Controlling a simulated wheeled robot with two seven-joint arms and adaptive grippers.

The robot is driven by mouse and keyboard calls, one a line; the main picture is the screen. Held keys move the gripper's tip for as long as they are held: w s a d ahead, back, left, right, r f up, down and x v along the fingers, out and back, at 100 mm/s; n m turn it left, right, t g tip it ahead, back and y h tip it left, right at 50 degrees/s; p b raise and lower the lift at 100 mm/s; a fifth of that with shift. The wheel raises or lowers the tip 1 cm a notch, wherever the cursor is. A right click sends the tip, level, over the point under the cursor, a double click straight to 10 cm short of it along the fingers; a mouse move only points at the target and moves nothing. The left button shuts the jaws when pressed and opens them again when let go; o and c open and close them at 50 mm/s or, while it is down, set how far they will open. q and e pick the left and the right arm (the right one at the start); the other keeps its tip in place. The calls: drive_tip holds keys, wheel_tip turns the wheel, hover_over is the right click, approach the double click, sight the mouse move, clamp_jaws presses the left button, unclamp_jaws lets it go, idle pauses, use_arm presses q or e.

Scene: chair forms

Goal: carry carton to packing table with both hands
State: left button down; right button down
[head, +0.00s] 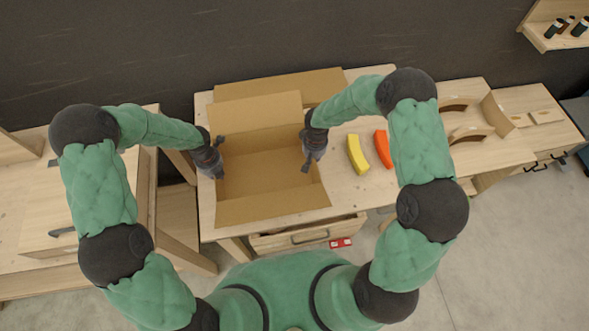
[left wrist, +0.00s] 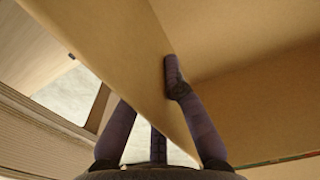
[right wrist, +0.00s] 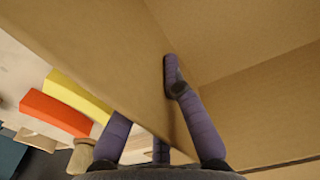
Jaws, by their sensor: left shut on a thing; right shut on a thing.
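The open, empty cardboard carton (head: 265,160) is on or just above the packing table (head: 208,215); I cannot tell if its base touches. Its flaps are spread at the back and front. My left gripper (head: 215,160) is shut on the carton's left wall, and the left wrist view shows the fingers on both sides of that wall (left wrist: 130,60). My right gripper (head: 308,155) is shut on the right wall, which also shows between its fingers in the right wrist view (right wrist: 120,60).
A yellow curved block (head: 357,154) and a red one (head: 383,149) lie right of the carton. Curved wooden forms (head: 470,130) are on the bench further right. A wooden bench (head: 30,200) is at left. A small red item (head: 341,243) is near the drawer (head: 305,236).

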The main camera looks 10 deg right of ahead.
use_arm(q)
drive_tip(key=shift+f+b, duration=0.4)
drive_tip(key=shift+f, duration=0.1)
use_arm(e)
drive_tip(key=shift+f, duration=0.5)
use_arm(q)
drive_tip(key=c, duration=1.4)
unclamp_jaws()
drive_tip(key=shift+r, duration=0.15)
use_arm(e)
drive_tip(key=c, duration=1.4)
unclamp_jaws()
drive_tip(key=shift+r, duration=0.1)
use_arm(q)
drive_tip(key=shift+o, duration=0.2)
use_arm(e)
drive_tip(key=shift+o, duration=0.2)
drive_tip(key=shift+r, duration=0.1)
use_arm(q)
wheel_tip(320, 180, up, 12)
use_arm(e)
wheel_tip(320, 180, up, 12)
